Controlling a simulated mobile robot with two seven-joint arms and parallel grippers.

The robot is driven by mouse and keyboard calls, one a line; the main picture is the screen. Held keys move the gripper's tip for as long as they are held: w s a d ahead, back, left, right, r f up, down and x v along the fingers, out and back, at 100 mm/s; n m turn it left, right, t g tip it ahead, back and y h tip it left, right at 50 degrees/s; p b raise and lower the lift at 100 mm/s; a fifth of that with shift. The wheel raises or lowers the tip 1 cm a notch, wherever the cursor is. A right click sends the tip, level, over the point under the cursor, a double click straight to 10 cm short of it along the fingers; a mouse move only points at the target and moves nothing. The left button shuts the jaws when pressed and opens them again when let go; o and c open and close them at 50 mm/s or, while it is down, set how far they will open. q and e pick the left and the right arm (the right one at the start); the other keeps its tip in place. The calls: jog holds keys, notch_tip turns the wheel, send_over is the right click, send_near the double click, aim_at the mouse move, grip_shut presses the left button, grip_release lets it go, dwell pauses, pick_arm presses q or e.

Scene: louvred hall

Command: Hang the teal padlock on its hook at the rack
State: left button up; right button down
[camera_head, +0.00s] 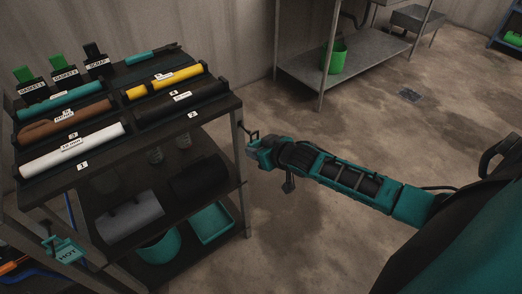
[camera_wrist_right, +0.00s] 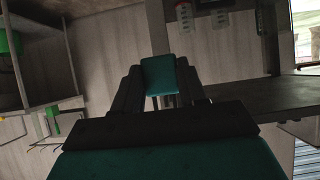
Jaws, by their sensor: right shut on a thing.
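The teal padlock (camera_wrist_right: 163,74) shows in the right wrist view, between the two dark fingers of my right gripper (camera_wrist_right: 160,92), which is shut on it. In the head view my right gripper (camera_head: 255,150) reaches in from the right and is at the right side of the rack (camera_head: 238,160), close to its front right post. A small dark hook (camera_head: 250,133) sticks out there, just above the gripper tip. The padlock's shackle is hard to make out, and I cannot tell whether it touches the hook. My left gripper is out of view.
The rack top holds a white roll (camera_head: 72,150), a yellow roll (camera_head: 164,82) and several others. Teal bins (camera_head: 210,224) stand low inside it. A metal table (camera_head: 345,75) stands behind; the floor between is clear.

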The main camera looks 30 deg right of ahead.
aim_at(253, 141)
jog(key=shift+w+a+b, duration=0.2)
jog(key=shift+w+b, duration=0.45)
jog(key=shift+w, duration=1.65)
jog(key=shift+r, duration=0.1)
jog(key=shift+p, duration=0.35)
jog(key=shift+f, duration=0.3)
jog(key=shift+f+b, duration=0.4)
jog(key=shift+f, duration=0.05)
